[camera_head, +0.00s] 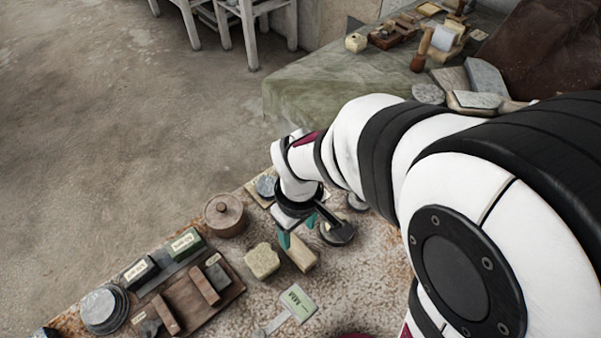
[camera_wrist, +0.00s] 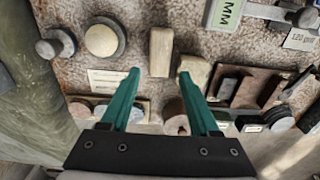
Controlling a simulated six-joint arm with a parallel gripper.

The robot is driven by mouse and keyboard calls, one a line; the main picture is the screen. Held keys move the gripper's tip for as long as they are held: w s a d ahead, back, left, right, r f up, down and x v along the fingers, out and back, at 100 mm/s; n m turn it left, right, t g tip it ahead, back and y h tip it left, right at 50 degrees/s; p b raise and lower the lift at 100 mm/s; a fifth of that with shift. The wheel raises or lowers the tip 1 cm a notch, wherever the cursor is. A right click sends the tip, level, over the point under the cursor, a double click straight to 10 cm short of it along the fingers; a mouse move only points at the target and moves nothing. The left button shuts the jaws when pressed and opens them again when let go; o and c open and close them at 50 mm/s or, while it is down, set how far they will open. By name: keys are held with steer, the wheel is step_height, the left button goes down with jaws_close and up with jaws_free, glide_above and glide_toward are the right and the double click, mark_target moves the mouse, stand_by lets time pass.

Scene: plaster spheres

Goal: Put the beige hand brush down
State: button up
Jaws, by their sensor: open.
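The beige hand brush (camera_head: 301,254) appears as a plain, oblong beige block lying on the speckled tabletop. In the wrist view the brush (camera_wrist: 160,50) lies just beyond the fingertips, in line with the gap between them. My gripper (camera_head: 297,231) has teal fingers, spread apart and pointing down beside the brush. In the wrist view my gripper (camera_wrist: 159,74) is open with nothing between its fingers. The fingers and wrist partly cover the brush's far end in the head view. I cannot tell whether a finger touches it.
A yellowish sponge-like block (camera_head: 262,260) sits close left of the brush. Bare tabletop shows in front.

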steer(key=s+d+r+m+y, duration=0.1)
steer(key=s+d+r+m, duration=0.7)
steer(key=s+m, duration=0.3)
steer(key=r+m, duration=0.1)
steer(key=m, duration=0.2)
steer(key=shift+s+d+r+m+y, duration=0.25)
steer(key=shift+d+r+m+y, duration=0.05)
steer(key=shift+d, duration=0.05)
steer(key=shift+o, duration=0.7)
steer(key=shift+w+r, duration=0.1)
steer(key=o, duration=0.5)
steer(key=shift+m+g+h, duration=0.3)
steer(key=shift+m+h, duration=0.1)
steer(key=shift+m, duration=0.1)
steer(key=w+a+r, duration=0.1)
steer(key=w+r, duration=0.1)
steer(key=w+a+r, duration=0.1)
steer(key=w+r, duration=0.3)
steer(key=shift+a, duration=0.4)
steer(key=shift+c, duration=0.2)
steer(key=w+a+r+m+h, duration=0.1)
steer(key=w+a+r+m, duration=0.1)
steer(key=w+a+r, duration=0.35)
step_height(320, 180, down, 10)
steer(key=shift+s+a, duration=0.15)
steer(key=shift+a, duration=0.05)
